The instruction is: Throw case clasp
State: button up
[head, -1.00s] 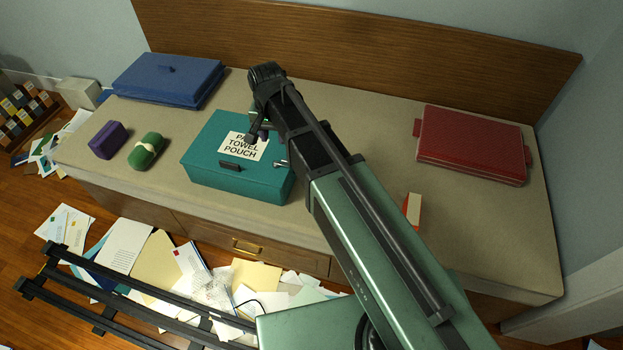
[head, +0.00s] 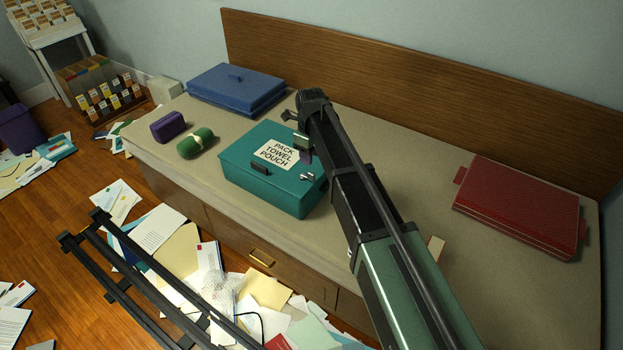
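A closed teal case (head: 285,200) lies on the bench, its lid carrying a white label (head: 278,153) reading "PACK TOWEL POUCH". A dark handle (head: 259,168) is near the front edge. A small silver clasp (head: 307,177) sits right of the handle; its exact position is too small to tell. My gripper (head: 303,150) hangs at the end of my arm over the right part of the lid, behind the clasp and apart from it in the picture. Its fingers are too small and partly hidden to tell whether they are open. I see nothing clearly held.
A blue case (head: 235,88) lies at the back left. A purple pouch (head: 168,127) and a green roll (head: 196,143) lie left of the teal case. A red case (head: 520,205) lies far right. A wooden backboard (head: 400,95) runs behind. Papers (head: 190,255) litter the floor.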

aim_at(311, 173)
notch_tip(311, 173, down, 8)
jog(key=b, duration=0.6)
jog(key=shift+r, duration=0.1)
grip_shut()
